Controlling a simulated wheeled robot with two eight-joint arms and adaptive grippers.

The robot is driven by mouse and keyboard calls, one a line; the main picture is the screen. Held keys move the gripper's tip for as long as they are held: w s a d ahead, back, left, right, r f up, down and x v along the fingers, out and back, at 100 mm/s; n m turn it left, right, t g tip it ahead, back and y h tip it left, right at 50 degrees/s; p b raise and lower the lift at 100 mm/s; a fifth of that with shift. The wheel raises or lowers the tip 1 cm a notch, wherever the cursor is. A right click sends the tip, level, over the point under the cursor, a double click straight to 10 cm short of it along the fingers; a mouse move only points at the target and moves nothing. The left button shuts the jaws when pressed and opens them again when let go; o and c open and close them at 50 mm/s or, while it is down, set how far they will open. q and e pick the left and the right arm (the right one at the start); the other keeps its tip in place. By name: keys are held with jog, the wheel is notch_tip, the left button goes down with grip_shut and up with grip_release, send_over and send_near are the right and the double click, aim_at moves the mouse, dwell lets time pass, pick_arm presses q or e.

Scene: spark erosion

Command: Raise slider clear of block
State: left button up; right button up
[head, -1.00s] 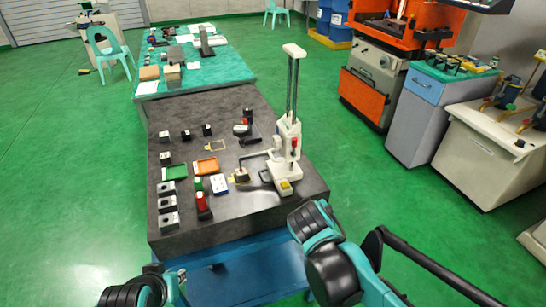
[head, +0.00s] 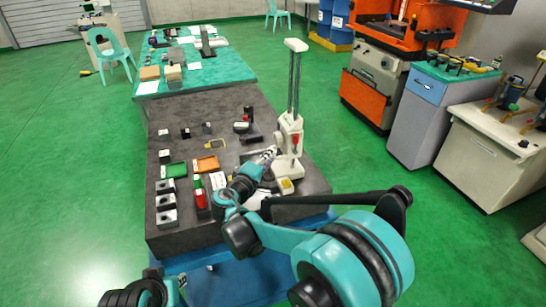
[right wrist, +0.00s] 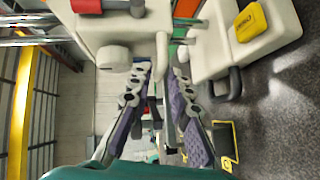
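The height gauge stands upright on the dark plate, its white slider (head: 290,124) low on two columns and bearing a red part. The block under the slider's arm is hidden by my right arm. My left gripper is out of view.
On the dark plate (head: 235,100) are a green tray (head: 174,170), an orange tray (head: 206,164), a red bottle (head: 201,200) and several small blocks along the left. A yellow frame (head: 215,144) lies behind.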

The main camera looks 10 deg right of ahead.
aim_at(274, 135)
jog(key=shift+b+x, duration=0.35)
jog(key=shift+x, duration=1.25)
jog(key=shift+s, duration=0.1)
grip_shut()
notch_tip(274, 135, up, 7)
jog(key=p, duration=0.5)
jog(key=shift+f, duration=0.1)
grip_release()
